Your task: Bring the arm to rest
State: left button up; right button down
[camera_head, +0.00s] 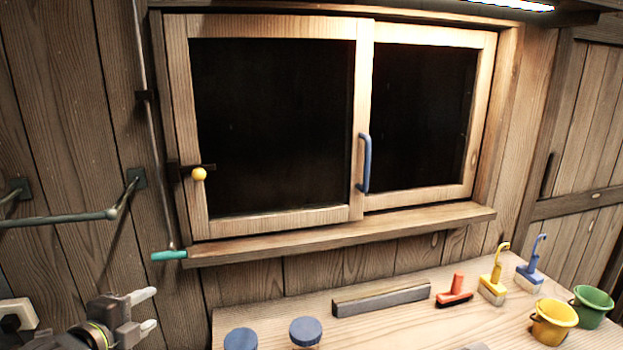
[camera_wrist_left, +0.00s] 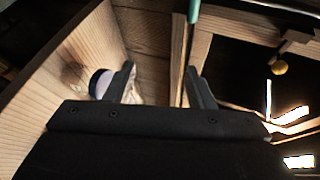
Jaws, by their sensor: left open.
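My left gripper (camera_head: 148,310) shows at the lower left of the head view, in front of the plank wall and left of the workbench. Its two light fingertips are apart with nothing between them. In the left wrist view the open fingers (camera_wrist_left: 160,85) also show empty, with wooden boards beyond them. My right gripper is not in either view.
A wooden workbench (camera_head: 400,325) holds blue-lidded jars (camera_head: 305,330), a grey bar (camera_head: 380,299), a red tool (camera_head: 455,292), yellow and blue brushes, and yellow (camera_head: 553,320) and green pots. Above is a two-pane window (camera_head: 362,110). A teal-handled rod (camera_head: 169,256) hangs left of it, near a wall rail (camera_head: 70,219).

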pick_arm(q)
jog(key=s+f+n+g+y, duration=0.2)
jog(key=s+f+n+g, duration=0.2)
jog(key=s+f+n, duration=0.75)
jog(key=s+d+f+n+g+y, duration=0.1)
jog(key=s+f+n+g, duration=0.25)
jog(key=s+f, duration=0.5)
jog(key=s+f+n+g+y, duration=0.1)
jog(key=s+f+n+g, duration=0.3)
jog(key=s, duration=0.7)
notch_tip(320, 180, down, 27)
jog(key=a+n+b, duration=0.1)
jog(key=b, duration=0.1)
jog(key=s+f+g+b, duration=0.1)
jog(key=s+f, duration=1.4)
jog(key=f, duration=0.1)
jog(key=shift+d+f+h, duration=0.3)
jog(key=shift+d, duration=0.15)
